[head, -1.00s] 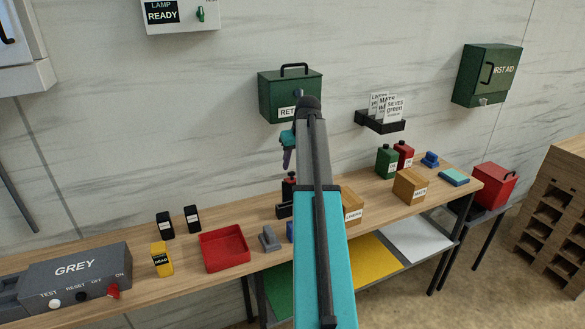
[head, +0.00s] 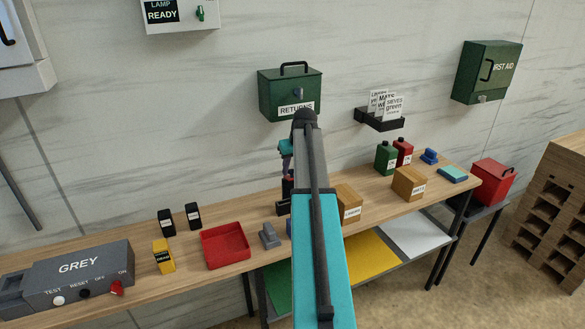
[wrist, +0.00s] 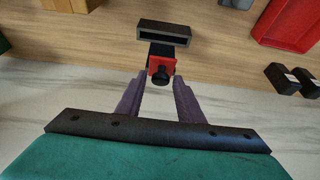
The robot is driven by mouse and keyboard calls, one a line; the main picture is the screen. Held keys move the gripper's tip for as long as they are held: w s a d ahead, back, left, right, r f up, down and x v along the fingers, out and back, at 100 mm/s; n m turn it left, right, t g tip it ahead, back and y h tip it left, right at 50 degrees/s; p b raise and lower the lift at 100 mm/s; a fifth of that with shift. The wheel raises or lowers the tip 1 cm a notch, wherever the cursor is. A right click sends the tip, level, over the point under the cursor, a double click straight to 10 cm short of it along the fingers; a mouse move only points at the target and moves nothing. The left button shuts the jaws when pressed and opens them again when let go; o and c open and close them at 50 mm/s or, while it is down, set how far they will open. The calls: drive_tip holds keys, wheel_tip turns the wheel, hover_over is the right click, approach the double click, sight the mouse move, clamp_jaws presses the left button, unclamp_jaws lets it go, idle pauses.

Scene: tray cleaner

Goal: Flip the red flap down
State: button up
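The red flap (wrist: 160,67) is a small red plate on a black device (wrist: 165,36) that stands on the bench.
A red tray (head: 225,246), a grey block (head: 269,236) and black bottles (head: 193,216) stand left of the device. A cardboard box (head: 347,203) stands to its right. The green RETURNS box (head: 290,95) hangs on the wall behind.

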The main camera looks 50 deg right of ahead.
drive_tip(key=c, duration=0.7)
drive_tip(key=shift+f, duration=0.1)
clamp_jaws()
drive_tip(key=t+b, duration=0.1)
drive_tip(key=b, duration=0.2)
drive_tip(key=shift+s+a+f, duration=0.25)
drive_tip(key=shift+s+f, duration=0.1)
drive_tip(key=t+b, duration=0.1)
drive_tip(key=b, duration=0.1)
drive_tip(key=s+t+h+b, duration=0.1)
drive_tip(key=b, duration=0.2)
drive_tip(key=shift+a+f, duration=0.1)
drive_tip(key=shift+f, duration=0.25)
unclamp_jaws()
drive_tip(key=shift+r, duration=0.1)
clamp_jaws()
drive_tip(key=o, duration=1)
unclamp_jaws()
